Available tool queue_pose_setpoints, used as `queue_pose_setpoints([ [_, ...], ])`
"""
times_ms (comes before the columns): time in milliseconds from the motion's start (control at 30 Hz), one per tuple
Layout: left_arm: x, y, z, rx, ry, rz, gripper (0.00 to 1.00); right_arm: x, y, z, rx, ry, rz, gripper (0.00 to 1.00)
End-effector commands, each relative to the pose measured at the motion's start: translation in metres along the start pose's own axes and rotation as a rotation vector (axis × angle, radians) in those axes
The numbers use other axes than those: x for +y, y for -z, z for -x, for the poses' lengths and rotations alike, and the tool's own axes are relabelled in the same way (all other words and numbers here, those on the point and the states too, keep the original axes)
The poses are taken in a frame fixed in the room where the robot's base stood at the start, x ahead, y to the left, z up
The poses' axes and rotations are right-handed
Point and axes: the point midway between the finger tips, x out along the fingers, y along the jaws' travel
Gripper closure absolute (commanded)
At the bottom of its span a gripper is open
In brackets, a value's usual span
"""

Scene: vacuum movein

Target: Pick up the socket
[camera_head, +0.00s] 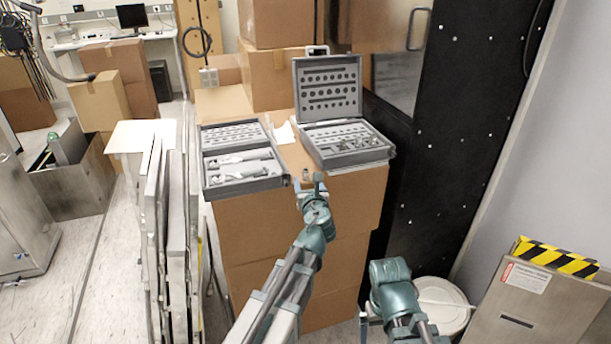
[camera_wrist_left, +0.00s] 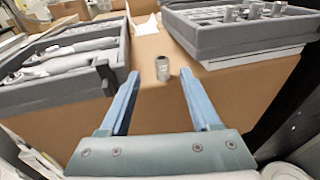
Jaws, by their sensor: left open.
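The socket (camera_wrist_left: 162,68) is a small silver-grey metal cylinder. In the left wrist view it stands upright on the cardboard box top near its front edge. It is tiny in the head view (camera_head: 306,174). My left gripper (camera_head: 309,182) is open and empty at the front edge of the box. In the left wrist view the socket shows in the gap between its two blue fingertips (camera_wrist_left: 160,76), apart from both. How far beyond the tips it stands is hard to tell. Part of my right arm shows at the lower right of the head view, but its gripper does not.
A grey tool case (camera_head: 246,185) lies left of the socket. An open socket case (camera_head: 350,160) with a raised lid stands to its right. Both are on the cardboard box (camera_head: 290,235). A black panel (camera_head: 450,150) rises at the right; upright boards (camera_head: 170,230) stand at the left.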

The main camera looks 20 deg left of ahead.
Motion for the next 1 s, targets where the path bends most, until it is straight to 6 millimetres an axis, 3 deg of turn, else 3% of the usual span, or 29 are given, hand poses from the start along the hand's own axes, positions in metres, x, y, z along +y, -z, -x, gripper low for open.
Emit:
queue_pose_setpoints([
  [300,-0.004,0.002,-0.045,0.0,-0.001,0.0,0.36,-0.001,0.001,-0.008,0.0,0.0,0.0,0.0],
  [533,-0.003,0.001,-0.045,0.0,0.0,0.0,0.36,-0.001,0.001,-0.008,0.0,0.0,0.0,0.0],
  [900,-0.003,0.001,-0.045,0.0,0.0,0.0,1.0,-0.001,0.001,-0.008,0.0,0.0,0.0,0.0],
  [1000,-0.003,0.001,-0.045,0.0,0.0,0.0,1.0,-0.001,0.001,-0.008,0.0,0.0,0.0,0.0],
])
